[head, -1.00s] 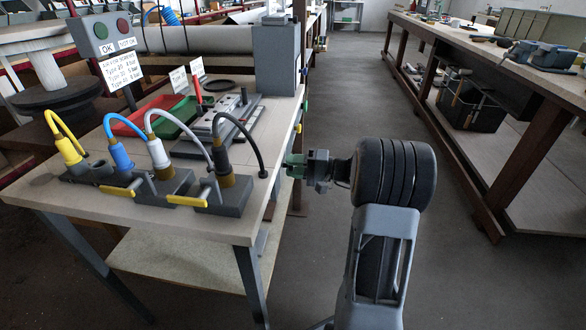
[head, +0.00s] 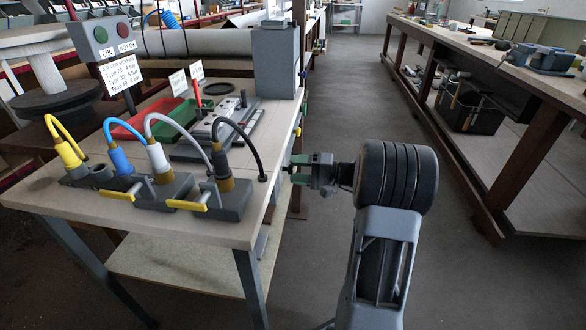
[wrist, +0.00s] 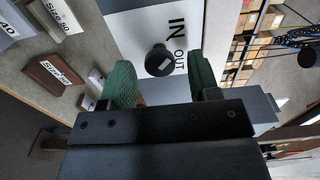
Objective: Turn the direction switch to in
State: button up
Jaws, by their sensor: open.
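The direction switch is a round black knob (wrist: 158,60) with a short pale mark, on a white plate (wrist: 130,28) lettered IN and OUT. The lettering runs sideways, to the right of the knob in the wrist view. The pale mark is on the knob's lower right, nearer OUT than IN. My gripper (wrist: 160,78) is open, with one green finger on each side of the knob and visible gaps to both. In the head view my gripper (head: 295,169) is beside the table's right edge; the switch cannot be made out there.
The workbench (head: 225,232) carries plugged cables, yellow-handled valves (head: 186,205) and a green tray (head: 182,122). A grey box (head: 276,60) stands at its far right corner. The aisle floor (head: 345,95) is clear up to another bench (head: 480,60) on the right.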

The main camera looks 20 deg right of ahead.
jog(key=p+v, duration=0.2)
jog(key=v, duration=1)
jog(key=shift+s+d, duration=0.15)
jog(key=shift+d, duration=0.05)
jog(key=shift+r, duration=0.1)
jog(key=s+a+r+n+g+h+p, duration=0.1)
jog(key=s+a+r+g+h+p, duration=0.2)
jog(key=a+r+p, duration=0.55)
jog(key=s+a+r+n+g+h+p, duration=0.2)
jog(key=a+r+g+h+p, duration=0.1)
jog(key=a+r+g+p, duration=0.45)
jog(key=s+a+r+n+t+h+p, duration=0.2)
jog(key=s+a+r+h+p, duration=0.1)
jog(key=r+p, duration=0.4)
jog(key=s+a+r+n+t+h+p, duration=0.1)
jog(key=s+a+r+t+h+p, duration=0.1)
jog(key=s+r+h+p, duration=0.2)
notch_tip(320, 180, up, 3)
jog(key=h+p, duration=0.2)
jog(key=p, duration=0.2)
jog(key=shift+s+a+n, duration=0.3)
jog(key=shift+a+n, duration=0.1)
jog(key=shift+f, duration=0.1)
